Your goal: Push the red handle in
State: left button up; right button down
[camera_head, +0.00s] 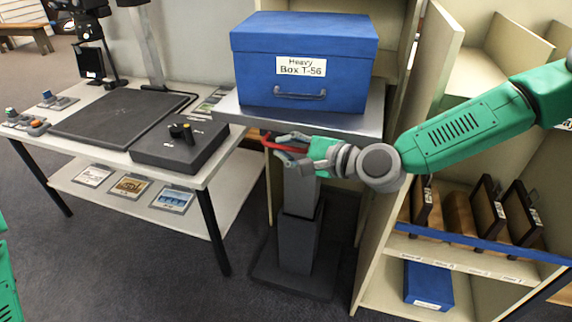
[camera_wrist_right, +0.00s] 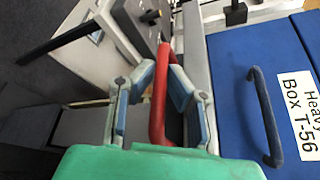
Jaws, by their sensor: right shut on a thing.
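The red handle (camera_head: 268,142) sticks out at the left under the front edge of the grey lift platform (camera_head: 352,122). My right gripper (camera_head: 284,146) reaches in from the right below the platform and is shut on the red handle. In the right wrist view the red handle (camera_wrist_right: 158,100) runs between the two fingers of the gripper (camera_wrist_right: 162,72). A blue box (camera_head: 302,66) labelled "Heavy Box T-56" rests on the platform. My left gripper is out of view.
A white table (camera_head: 212,160) with a black scanner-like pad (camera_head: 110,118) and a dark control box (camera_head: 180,146) stands at left. A shelf unit with an open door panel (camera_head: 425,85) is at right, close to my right arm. The lift's dark column (camera_head: 298,240) stands below the platform.

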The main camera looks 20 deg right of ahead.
jog(key=shift+w, duration=0.1)
jog(key=c, duration=1.6)
grip_release()
jog(key=shift+d, duration=0.1)
jog(key=shift+w, duration=0.1)
jog(key=v, duration=1.2)
jog(key=shift+f, duration=0.2)
